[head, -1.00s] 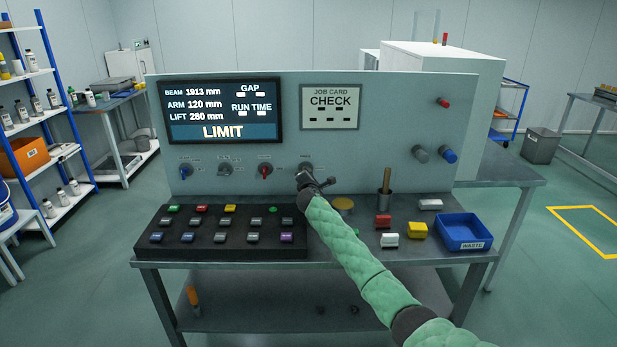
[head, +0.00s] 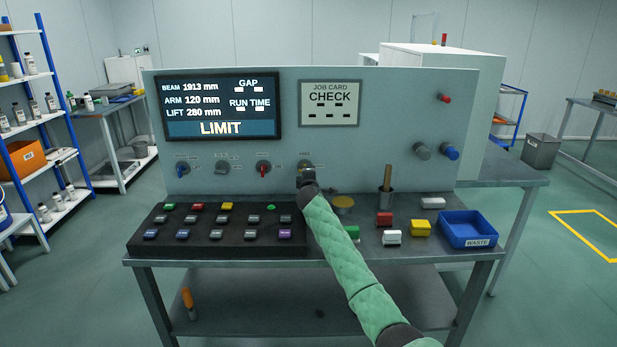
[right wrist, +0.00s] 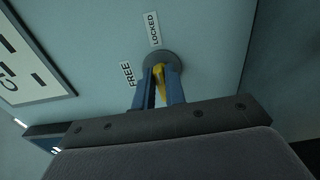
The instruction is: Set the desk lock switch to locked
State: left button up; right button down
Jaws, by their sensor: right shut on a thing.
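The desk lock switch (right wrist: 159,58) has a round grey base and a yellow lever, with FREE and LOCKED labels (right wrist: 153,29) beside it in the right wrist view. My right gripper (right wrist: 159,92) is shut on the yellow lever, one blue finger on each side. The fingers partly cover the lever, so I cannot tell for certain which label it points to. In the head view, my right gripper (head: 306,180) is at the rightmost knob of the panel's lower row and hides most of it. My left gripper is not in view.
Other knobs (head: 263,168) line the panel left of my gripper. A black button board (head: 220,246) lies on the desk below. Coloured blocks (head: 385,219), a brush-like item in a cup (head: 387,185) and a blue waste bin (head: 467,228) are at the right.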

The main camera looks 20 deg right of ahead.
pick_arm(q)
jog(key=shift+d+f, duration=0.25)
pick_arm(e)
jog(key=shift+a+f, duration=0.1)
jog(key=shift+f, duration=0.05)
jog(key=c, duration=1.5)
grip_release()
jog(key=shift+w, duration=0.1)
